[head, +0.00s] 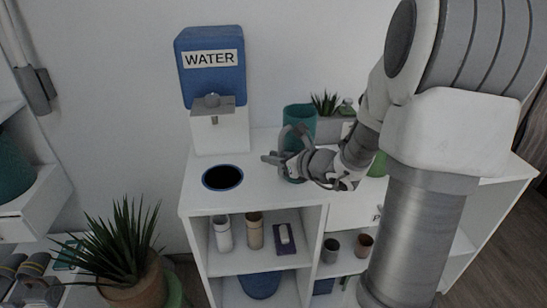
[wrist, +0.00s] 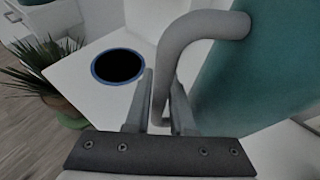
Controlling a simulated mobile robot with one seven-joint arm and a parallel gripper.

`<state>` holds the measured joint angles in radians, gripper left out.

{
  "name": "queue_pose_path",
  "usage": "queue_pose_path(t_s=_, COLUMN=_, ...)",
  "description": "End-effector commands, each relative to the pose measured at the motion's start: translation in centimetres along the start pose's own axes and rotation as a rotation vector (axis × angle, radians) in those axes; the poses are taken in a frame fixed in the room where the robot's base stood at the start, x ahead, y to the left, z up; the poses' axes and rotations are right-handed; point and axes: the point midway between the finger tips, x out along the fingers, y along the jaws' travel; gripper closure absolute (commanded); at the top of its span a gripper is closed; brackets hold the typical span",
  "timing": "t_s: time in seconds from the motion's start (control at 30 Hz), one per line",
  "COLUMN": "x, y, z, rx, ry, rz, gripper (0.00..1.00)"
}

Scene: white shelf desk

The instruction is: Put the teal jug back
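The teal jug (head: 300,119) stands upright on the white desk top (head: 262,190), partly hidden by my gripper (head: 279,160). In the wrist view the jug's teal side (wrist: 255,80) fills the right, and its thick grey handle (wrist: 178,45) curves down between the fingers of my gripper (wrist: 161,100). The fingers sit close on both sides of the handle and look shut on it. The jug's base is mostly hidden behind my gripper in the head view.
A blue water dispenser (head: 212,80) stands at the back left. A blue-rimmed round hole (head: 222,178) is in the desk top in front of it. A potted plant (head: 325,103) is behind the jug. Cups (head: 254,230) stand on the shelf below. A spiky plant (head: 125,240) is at left.

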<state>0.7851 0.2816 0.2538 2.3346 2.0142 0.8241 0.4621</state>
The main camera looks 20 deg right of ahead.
Motion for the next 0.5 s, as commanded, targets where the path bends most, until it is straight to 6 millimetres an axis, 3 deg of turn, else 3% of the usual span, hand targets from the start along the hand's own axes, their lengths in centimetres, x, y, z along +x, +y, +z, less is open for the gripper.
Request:
queue_pose_path(t_s=0.03, x=-0.02, y=0.0, z=0.07, rx=0.0, ry=0.0, rz=0.0, gripper=0.67)
queue_pose_path(t_s=0.1, x=-0.03, y=-0.01, z=0.06, rx=0.0, ry=0.0, rz=0.0, gripper=0.55)
queue_pose_path(t_s=0.13, x=-0.03, y=-0.01, z=0.07, rx=0.0, ry=0.0, rz=0.0, gripper=0.54)
queue_pose_path(t_s=0.5, x=-0.24, y=-0.04, z=0.54, rx=0.0, ry=0.0, rz=-0.001, gripper=0.54)
